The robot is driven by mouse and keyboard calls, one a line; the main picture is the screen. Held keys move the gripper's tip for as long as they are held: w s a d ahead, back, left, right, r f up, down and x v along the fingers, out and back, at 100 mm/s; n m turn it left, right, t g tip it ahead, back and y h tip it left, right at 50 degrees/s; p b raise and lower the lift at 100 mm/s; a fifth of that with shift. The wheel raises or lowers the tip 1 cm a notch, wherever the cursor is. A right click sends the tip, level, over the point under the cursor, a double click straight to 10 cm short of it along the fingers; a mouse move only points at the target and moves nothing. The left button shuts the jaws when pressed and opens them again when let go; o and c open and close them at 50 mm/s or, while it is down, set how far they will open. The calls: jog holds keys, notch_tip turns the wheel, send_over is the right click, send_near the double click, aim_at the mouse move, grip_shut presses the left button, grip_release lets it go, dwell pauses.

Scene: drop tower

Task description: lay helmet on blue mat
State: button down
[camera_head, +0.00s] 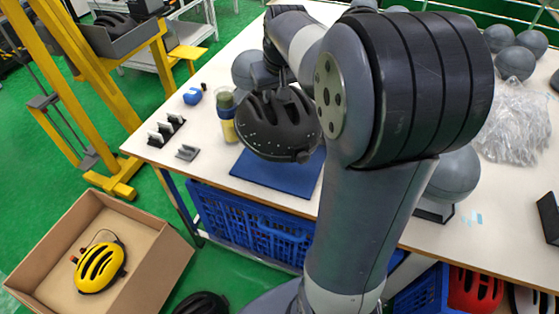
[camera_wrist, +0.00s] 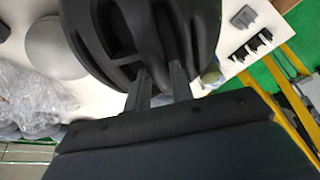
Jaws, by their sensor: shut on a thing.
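A black helmet (camera_head: 277,125) with vents hangs above the blue mat (camera_head: 270,184), which lies flat on the white table near its front edge. The helmet hides the back part of the mat; my arm covers what lies to its right. In the wrist view the helmet (camera_wrist: 140,40) fills the upper middle, and the fingers of my gripper (camera_wrist: 158,85) reach into its vents and are shut on it. In the head view my gripper is mostly hidden behind my arm and the helmet. I cannot tell the exact gap between helmet and mat.
A yellow and grey bottle (camera_head: 226,118) stands just left of the helmet. Small grey holders (camera_head: 166,131) and a blue object (camera_head: 193,96) lie further left. Grey balls (camera_head: 515,63) and clear plastic wrap (camera_head: 513,125) are at the right. A cardboard box (camera_head: 60,235) with a yellow helmet (camera_head: 100,267) stands on the floor.

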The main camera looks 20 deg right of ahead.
jog(key=shift+b+x, duration=0.8)
jog(key=shift+x, duration=0.45)
jog(key=shift+s+d, duration=0.25)
jog(key=shift+s, duration=0.1)
notch_tip(320, 180, down, 10)
jog(key=s+d, duration=0.1)
jog(key=shift+s+d+h+p, duration=0.2)
jog(key=shift+s+h+p, duration=0.15)
jog(key=shift+h+p, duration=0.05)
jog(key=shift+f, duration=0.1)
jog(key=shift+f, duration=0.15)
jog(key=c, duration=1.2)
grip_release()
jog(key=shift+c, duration=0.2)
